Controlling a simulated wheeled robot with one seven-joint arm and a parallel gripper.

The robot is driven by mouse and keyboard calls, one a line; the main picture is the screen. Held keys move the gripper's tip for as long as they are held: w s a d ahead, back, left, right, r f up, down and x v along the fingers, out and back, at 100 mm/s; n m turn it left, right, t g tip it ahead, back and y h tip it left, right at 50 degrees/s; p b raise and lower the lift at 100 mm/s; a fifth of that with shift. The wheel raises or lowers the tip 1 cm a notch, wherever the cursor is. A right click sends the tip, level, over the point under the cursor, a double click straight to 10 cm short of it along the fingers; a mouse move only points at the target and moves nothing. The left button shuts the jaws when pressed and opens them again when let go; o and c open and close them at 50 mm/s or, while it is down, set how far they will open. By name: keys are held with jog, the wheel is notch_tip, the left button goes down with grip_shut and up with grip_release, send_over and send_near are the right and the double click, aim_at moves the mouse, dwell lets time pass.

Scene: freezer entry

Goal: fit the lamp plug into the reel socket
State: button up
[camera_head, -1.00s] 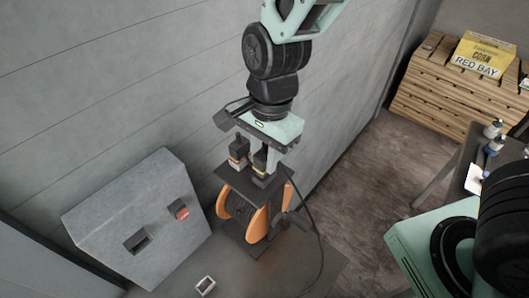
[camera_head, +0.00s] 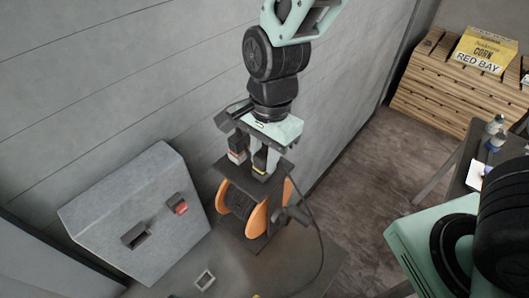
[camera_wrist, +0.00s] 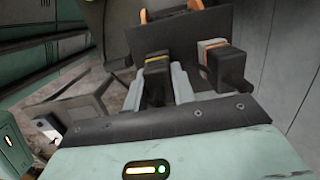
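The cable reel (camera_head: 262,219) has orange side discs and a dark top plate (camera_head: 229,170). My gripper (camera_head: 261,160) points down over this plate. Its fingers are closed on a black plug with a yellow band (camera_head: 259,169), which also shows between the fingers in the wrist view (camera_wrist: 155,78). The plug's lower end meets or nearly meets the plate; its prongs and the socket beneath are hidden, so I cannot tell whether it is seated. A second black plug with an orange-and-white band (camera_head: 237,156) stands on the plate beside the fingers, at right in the wrist view (camera_wrist: 222,62).
A dark cable (camera_head: 321,235) loops down right of the reel. A grey sloped box (camera_head: 130,215) with a red switch (camera_head: 179,207) stands left, against the panelled wall. A small pale square frame (camera_head: 205,279) lies in front. A wooden crate (camera_head: 455,95) and a table stand at right.

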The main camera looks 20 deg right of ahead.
jog(key=o, duration=0.4)
jog(key=shift+o, duration=0.2)
notch_tip(320, 180, up, 17)
jog(key=w+d+b, duration=0.1)
jog(key=b, duration=0.2)
jog(key=shift+d+b, duration=0.35)
jog(key=shift+d, duration=0.05)
